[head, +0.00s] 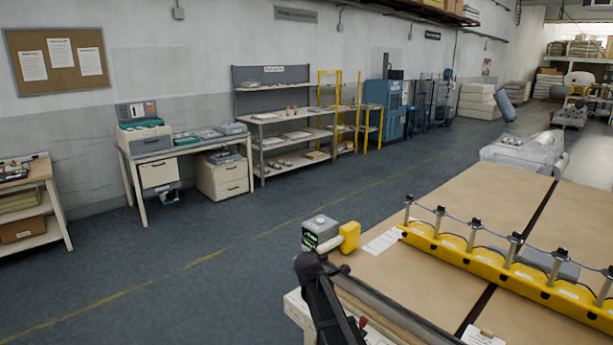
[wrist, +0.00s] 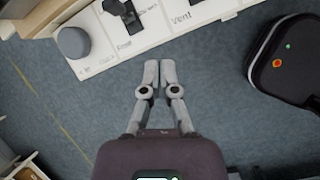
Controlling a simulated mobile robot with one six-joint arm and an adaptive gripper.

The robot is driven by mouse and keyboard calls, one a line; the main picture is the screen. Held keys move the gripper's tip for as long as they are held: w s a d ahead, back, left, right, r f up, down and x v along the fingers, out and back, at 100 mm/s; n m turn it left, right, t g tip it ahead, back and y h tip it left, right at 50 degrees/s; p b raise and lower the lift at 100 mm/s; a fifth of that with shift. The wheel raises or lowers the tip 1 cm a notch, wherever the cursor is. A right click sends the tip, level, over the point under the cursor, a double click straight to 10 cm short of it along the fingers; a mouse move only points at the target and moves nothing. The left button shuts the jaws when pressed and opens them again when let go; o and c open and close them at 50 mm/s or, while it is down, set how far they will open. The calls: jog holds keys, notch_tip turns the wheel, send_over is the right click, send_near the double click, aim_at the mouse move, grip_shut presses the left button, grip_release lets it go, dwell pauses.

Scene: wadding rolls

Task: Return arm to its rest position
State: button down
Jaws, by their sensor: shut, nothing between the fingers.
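My gripper (wrist: 160,68) shows in the wrist view with its two grey fingers together and nothing between them. It is over the blue-grey floor (wrist: 215,75), beside a white labelled board (wrist: 155,40) along the top of that view. In the head view, part of my dark arm stands at the lower middle, in front of the near left corner of a brown-topped table (head: 395,285). The gripper cannot be made out there.
The board carries a grey round piece (wrist: 73,42) and a black piece (wrist: 120,10). On the table are a yellow rail with posts (head: 510,275) and a grey-and-yellow device (head: 325,232). Open floor (head: 230,260) lies left, before a desk (head: 180,150) and shelves (head: 285,115).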

jog(key=s+d+f+m+g+y, duration=0.1)
jog(key=s+d+m, duration=0.4)
jog(key=s+m, duration=0.6)
jog(key=s+d+m+g+y, duration=0.2)
jog(key=s+d+m, duration=0.3)
jog(key=s+m, duration=0.6)
jog(key=shift+s+d+f+y, duration=0.3)
jog(key=shift+s+f+y, duration=0.1)
jog(key=shift+s, duration=0.15)
